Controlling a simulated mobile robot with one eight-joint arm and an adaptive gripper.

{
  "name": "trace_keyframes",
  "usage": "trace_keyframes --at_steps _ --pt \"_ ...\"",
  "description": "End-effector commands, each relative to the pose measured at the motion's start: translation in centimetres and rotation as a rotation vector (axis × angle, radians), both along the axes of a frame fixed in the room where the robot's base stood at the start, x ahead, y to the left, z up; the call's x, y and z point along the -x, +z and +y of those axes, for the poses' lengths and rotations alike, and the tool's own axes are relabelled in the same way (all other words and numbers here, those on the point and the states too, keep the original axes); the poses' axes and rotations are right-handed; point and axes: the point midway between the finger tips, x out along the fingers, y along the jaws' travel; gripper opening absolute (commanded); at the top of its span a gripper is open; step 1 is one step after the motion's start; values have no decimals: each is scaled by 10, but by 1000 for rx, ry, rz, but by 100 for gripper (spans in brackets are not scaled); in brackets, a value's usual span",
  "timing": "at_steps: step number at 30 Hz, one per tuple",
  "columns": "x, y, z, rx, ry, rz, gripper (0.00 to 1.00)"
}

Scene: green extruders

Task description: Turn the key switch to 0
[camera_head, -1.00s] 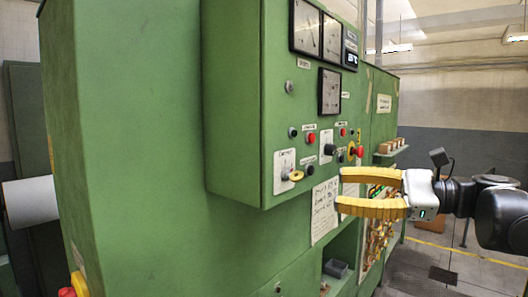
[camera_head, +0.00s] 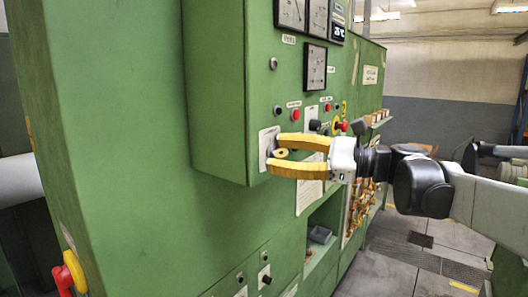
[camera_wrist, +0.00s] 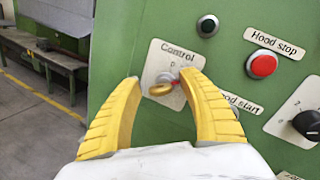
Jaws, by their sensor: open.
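The key switch sits on a white plate labelled "Control" (camera_wrist: 160,56) on the green panel. Its yellow key (camera_wrist: 160,90) shows in the wrist view between my two yellow fingertips, pointing left and slightly down. In the head view the key (camera_head: 281,153) also shows between the fingers, close to their tips. My gripper (camera_head: 275,155) is open and holds nothing; it also shows in the wrist view (camera_wrist: 160,77). The right fingertip covers part of the plate.
A red button labelled "Hood stop" (camera_wrist: 262,64) and a black button (camera_wrist: 207,26) are above and right of the key. A black rotary knob (camera_wrist: 307,123) is farther right. Gauges (camera_head: 314,68) are higher up. Open floor (camera_head: 385,270) lies right of the machine.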

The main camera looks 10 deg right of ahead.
Motion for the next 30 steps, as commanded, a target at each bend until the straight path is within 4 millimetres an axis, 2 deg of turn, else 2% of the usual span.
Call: trace_keyframes --at_steps 3,4,8,9,23,30 --pt "0 0 0 0 0 0 49" --pt "0 0 0 0 0 0 44" --pt "0 0 0 0 0 0 4" --pt "0 0 0 0 0 0 0" --pt "0 0 -1 15 0 -15 0" --pt "0 0 -1 95 -1 -93 0"
